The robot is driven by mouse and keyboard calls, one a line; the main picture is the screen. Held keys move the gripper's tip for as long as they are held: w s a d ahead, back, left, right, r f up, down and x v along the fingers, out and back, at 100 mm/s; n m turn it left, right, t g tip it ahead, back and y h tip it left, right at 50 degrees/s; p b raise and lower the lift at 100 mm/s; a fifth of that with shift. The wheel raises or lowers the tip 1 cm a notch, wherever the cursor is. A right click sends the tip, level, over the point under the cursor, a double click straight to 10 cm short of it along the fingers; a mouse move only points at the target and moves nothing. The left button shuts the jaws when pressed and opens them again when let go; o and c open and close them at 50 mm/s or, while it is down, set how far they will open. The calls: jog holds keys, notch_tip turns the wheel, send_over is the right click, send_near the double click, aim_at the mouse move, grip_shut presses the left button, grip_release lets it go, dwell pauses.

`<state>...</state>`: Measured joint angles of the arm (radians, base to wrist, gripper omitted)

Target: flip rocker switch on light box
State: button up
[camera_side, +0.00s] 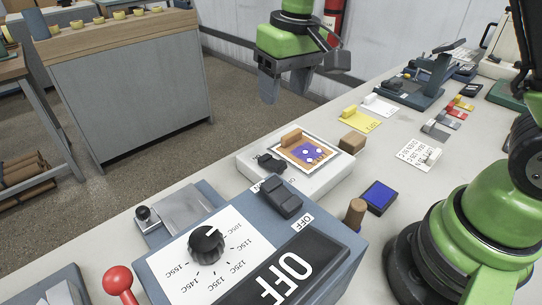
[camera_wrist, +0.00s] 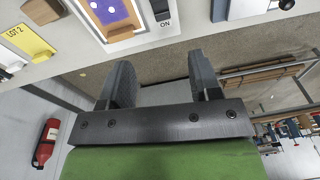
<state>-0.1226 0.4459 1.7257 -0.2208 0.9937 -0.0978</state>
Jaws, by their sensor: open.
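The light box (camera_side: 318,184) is a low white box near the table's far edge in the side view. A lit purple picture (camera_side: 306,152) with white dots lies on top. Its dark rocker switch (camera_side: 270,163) sits beside the picture; in the wrist view the switch (camera_wrist: 161,9) shows at the top edge, partly cut off, with an ON label next to it. I cannot tell which way the rocker is tipped. My gripper (camera_side: 285,85) is open and empty, raised above and beyond the light box; its two fingers also show in the wrist view (camera_wrist: 161,68).
A blue-grey unit (camera_side: 345,234) with a dial (camera_side: 206,244), a larger dark switch (camera_side: 281,197) and an OFF display stands in front. A wooden block (camera_side: 353,143), a brown cylinder (camera_side: 355,213) and a blue pad (camera_side: 379,197) are nearby. A yellow card (camera_side: 360,119) lies behind.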

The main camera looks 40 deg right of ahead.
jog(key=g, duration=0.1)
send_near(271, 160)
jog(key=shift+n+h, duration=0.3)
jog(key=shift+n, duration=0.1)
jog(key=f, duration=0.9)
jog(key=shift+w+a+f, duration=0.15)
jog(key=shift+a, duration=0.1)
